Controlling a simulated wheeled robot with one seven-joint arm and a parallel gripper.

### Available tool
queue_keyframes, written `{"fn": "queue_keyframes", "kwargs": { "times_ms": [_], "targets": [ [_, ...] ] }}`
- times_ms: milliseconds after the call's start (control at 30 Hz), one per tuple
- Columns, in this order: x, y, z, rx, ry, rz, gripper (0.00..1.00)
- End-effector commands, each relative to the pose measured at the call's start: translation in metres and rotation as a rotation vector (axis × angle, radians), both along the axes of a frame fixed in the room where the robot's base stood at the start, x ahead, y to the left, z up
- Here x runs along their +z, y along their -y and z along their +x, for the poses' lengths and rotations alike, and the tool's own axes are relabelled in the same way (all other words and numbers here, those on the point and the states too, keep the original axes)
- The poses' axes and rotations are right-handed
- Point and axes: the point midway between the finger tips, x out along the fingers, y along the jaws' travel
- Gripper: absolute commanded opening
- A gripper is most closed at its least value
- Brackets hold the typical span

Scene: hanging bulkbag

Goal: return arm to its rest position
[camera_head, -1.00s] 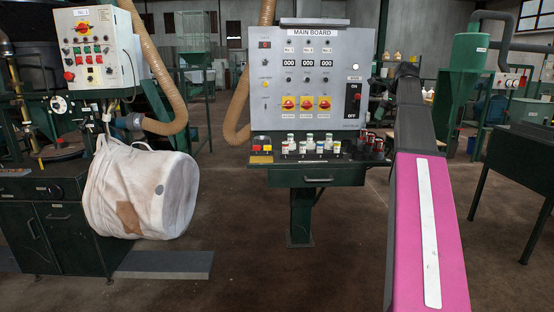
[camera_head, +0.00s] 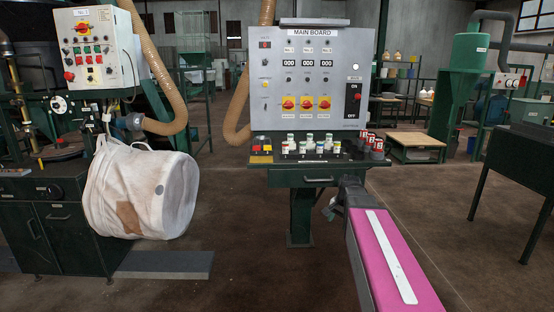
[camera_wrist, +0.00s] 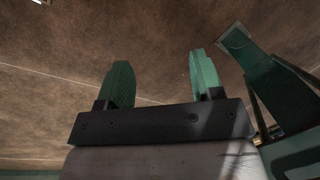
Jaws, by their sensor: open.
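My arm reaches in from the bottom right of the head view, with a pink panel and a white strip on its upper side. It is lowered, and its dark far end is just right of the board's stand. Brown floor (camera_wrist: 150,40) lies beyond the fingers. A green post and foot (camera_wrist: 262,70) stand to the right of the fingers in the wrist view.
The main board (camera_head: 310,80) stands on a green desk (camera_head: 318,177) holding small jars and red cans (camera_head: 370,145). A dark table (camera_head: 520,150) is at right. Floor between is clear.

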Motion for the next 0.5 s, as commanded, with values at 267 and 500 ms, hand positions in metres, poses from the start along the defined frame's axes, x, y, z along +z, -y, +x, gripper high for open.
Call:
{"fn": "queue_keyframes", "kwargs": {
  "times_ms": [267,500],
  "targets": [
    [-0.081,-0.039,-0.089,0.408,-0.028,-0.100,0.61],
    [-0.119,-0.055,-0.139,0.672,-0.045,-0.151,0.61]
  ]
}}
